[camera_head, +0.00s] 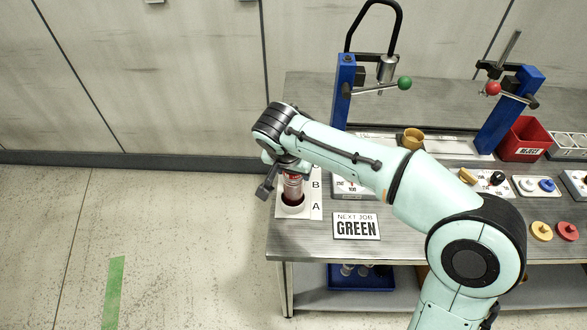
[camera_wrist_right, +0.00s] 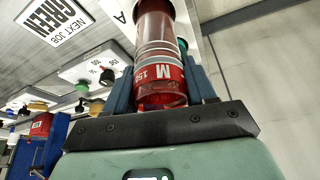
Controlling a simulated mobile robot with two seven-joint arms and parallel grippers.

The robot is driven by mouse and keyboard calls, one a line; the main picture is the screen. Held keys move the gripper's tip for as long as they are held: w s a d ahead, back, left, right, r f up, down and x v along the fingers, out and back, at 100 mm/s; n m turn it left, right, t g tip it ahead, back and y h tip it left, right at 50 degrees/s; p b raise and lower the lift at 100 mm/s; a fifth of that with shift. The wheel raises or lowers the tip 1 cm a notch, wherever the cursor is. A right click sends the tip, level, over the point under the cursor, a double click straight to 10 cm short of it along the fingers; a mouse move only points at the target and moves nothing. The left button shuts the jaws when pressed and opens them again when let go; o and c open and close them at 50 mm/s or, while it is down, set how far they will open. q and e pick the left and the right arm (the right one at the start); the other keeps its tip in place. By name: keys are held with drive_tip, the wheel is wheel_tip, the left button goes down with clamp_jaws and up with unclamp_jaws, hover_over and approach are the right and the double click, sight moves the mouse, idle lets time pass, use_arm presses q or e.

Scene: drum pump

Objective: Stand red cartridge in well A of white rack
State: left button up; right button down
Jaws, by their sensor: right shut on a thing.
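The red cartridge (camera_head: 292,187) stands upright at the well beside the letter A on the white rack (camera_head: 316,205), at the bench's left end. My right gripper (camera_head: 285,176) is shut on the cartridge's upper part. My left gripper is not in view.
A NEXT JOB GREEN sign (camera_head: 356,226) lies right of the rack. Blue clamp stands (camera_head: 343,92), a red bin (camera_head: 523,139) and several coloured caps stand further right. A blue tray (camera_head: 361,277) is on the lower shelf.

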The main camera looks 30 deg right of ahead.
drive_tip(key=shift+c, duration=1.8)
unclamp_jaws()
drive_tip(key=p+v, duration=0.2)
drive_tip(key=v, duration=1)
